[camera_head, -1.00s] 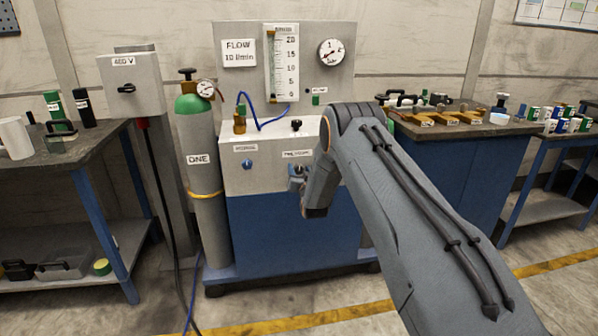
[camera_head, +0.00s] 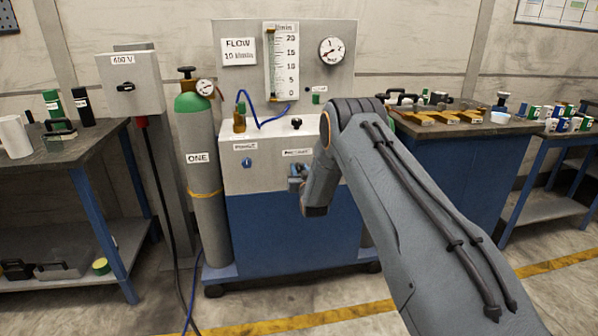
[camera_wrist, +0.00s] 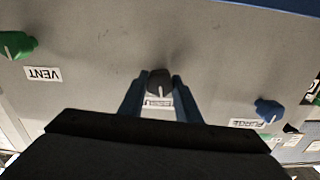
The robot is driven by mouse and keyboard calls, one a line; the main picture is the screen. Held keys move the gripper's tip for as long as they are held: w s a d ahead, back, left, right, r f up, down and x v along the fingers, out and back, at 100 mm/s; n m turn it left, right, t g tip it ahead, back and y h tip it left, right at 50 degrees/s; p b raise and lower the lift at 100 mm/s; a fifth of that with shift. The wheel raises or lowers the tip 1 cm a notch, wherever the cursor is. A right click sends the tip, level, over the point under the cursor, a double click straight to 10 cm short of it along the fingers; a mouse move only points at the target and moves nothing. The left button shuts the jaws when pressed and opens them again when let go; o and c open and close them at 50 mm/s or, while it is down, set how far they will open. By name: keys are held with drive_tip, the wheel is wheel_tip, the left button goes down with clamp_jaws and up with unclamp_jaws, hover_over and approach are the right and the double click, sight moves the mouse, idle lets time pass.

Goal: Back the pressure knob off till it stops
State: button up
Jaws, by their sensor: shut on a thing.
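The pressure knob (camera_wrist: 159,82) is a dark round knob with a pale pointer line, on the grey panel in the wrist view. My gripper (camera_wrist: 159,88) is shut on it, with one blue-grey finger on each side. The label beside the knob is partly hidden between the fingers. In the head view my gripper (camera_head: 297,178) is at the cabinet's front panel, below the pressure label (camera_head: 297,153); the knob is hidden there. The round gauge (camera_head: 332,50) on the upright board has a needle, too small to read surely.
A blue purge knob (camera_wrist: 268,110) and a green vent knob (camera_wrist: 18,45) flank the pressure knob in the wrist view. A gas cylinder (camera_head: 205,150) stands left of the cabinet (camera_head: 290,225). Benches with loose items stand on both sides.

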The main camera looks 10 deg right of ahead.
drive_tip(key=n+b, duration=0.2)
drive_tip(key=n, duration=0.4)
drive_tip(key=shift+a, duration=0.1)
drive_tip(key=n+b, duration=0.1)
drive_tip(key=n, duration=0.3)
drive_tip(key=n+b, duration=0.1)
drive_tip(key=n, duration=0.2)
drive_tip(key=shift+f+n, duration=0.1)
drive_tip(key=shift+n, duration=0.2)
drive_tip(key=n+b, duration=0.1)
drive_tip(key=n, duration=0.4)
drive_tip(key=shift+b, duration=0.35)
drive_tip(key=n+b, duration=0.1)
drive_tip(key=n, duration=0.5)
drive_tip(key=shift+f, duration=0.1)
drive_tip(key=o, duration=1.1)
drive_tip(key=shift+a, duration=0.1)
drive_tip(key=shift+c, duration=0.2)
